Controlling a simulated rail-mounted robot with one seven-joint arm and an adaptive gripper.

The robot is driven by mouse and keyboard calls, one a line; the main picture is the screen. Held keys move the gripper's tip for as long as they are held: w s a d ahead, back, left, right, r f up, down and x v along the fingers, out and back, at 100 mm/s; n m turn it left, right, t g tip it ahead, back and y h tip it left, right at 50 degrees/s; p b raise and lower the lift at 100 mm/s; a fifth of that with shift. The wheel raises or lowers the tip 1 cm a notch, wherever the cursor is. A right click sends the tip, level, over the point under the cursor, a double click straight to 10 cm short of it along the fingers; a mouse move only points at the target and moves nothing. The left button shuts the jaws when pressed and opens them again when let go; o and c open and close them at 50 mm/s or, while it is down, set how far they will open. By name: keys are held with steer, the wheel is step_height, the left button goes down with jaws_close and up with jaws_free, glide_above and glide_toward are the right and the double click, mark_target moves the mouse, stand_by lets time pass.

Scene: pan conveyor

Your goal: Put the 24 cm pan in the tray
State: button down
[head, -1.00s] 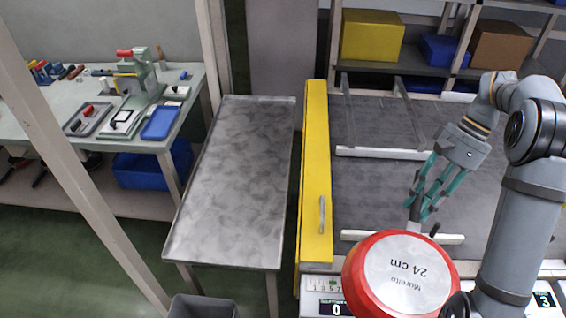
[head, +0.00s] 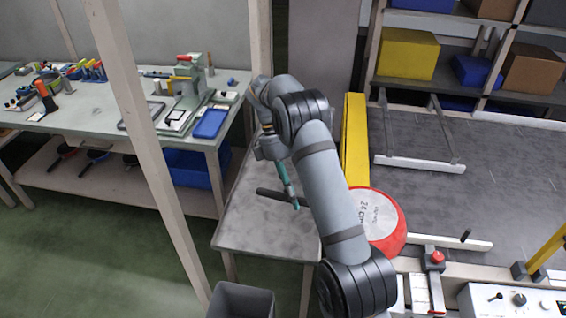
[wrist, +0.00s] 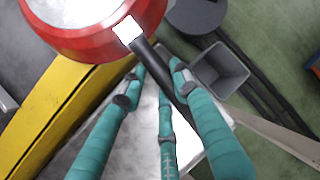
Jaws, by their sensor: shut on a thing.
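The red pan (head: 392,238) is held upside down, its pale base marked "24 cm" facing up. My gripper (head: 296,204) is shut on its dark handle (head: 268,194); in the wrist view the teal fingers (wrist: 158,82) close around the handle (wrist: 163,72) and the pan body (wrist: 85,45) is at the top left. In the head view my arm hides part of the pan and handle. The grey metal tray (head: 262,235) on legs lies below my gripper. The handle shows over the tray, while the pan body shows to its right, by the yellow barrier.
The yellow barrier (head: 355,140) runs between the tray and the dark conveyor (head: 480,180). A grey bin (head: 240,299) stands before the tray. A workbench (head: 85,117) with tools is at left, beyond a slanting post (head: 150,150). Shelves with boxes stand behind.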

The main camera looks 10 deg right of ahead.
steer(key=w+n+t+h+p, duration=0.1)
steer(key=w+n+t+h, duration=0.1)
steer(key=w+n, duration=0.3)
steer(key=n+t, duration=0.6)
steer(key=n, duration=0.8)
glide_above(276, 214)
steer(key=s+a, duration=0.2)
step_height(276, 214, down, 8)
steer(key=shift+h, duration=0.3)
steer(key=shift+w+a+f+p, duration=0.1)
steer(key=shift+w+f+p, duration=0.1)
steer(key=shift+f, duration=1.45)
steer(key=shift+w+f+p, duration=0.1)
steer(key=shift+f+p, duration=0.15)
steer(key=shift+f, duration=1.45)
steer(key=shift+w+a+f+p, duration=0.1)
steer(key=shift+f+p, duration=0.1)
steer(key=shift+f, duration=1.45)
steer(key=c, duration=1.6)
jaws_free()
steer(key=shift+s, duration=0.15)
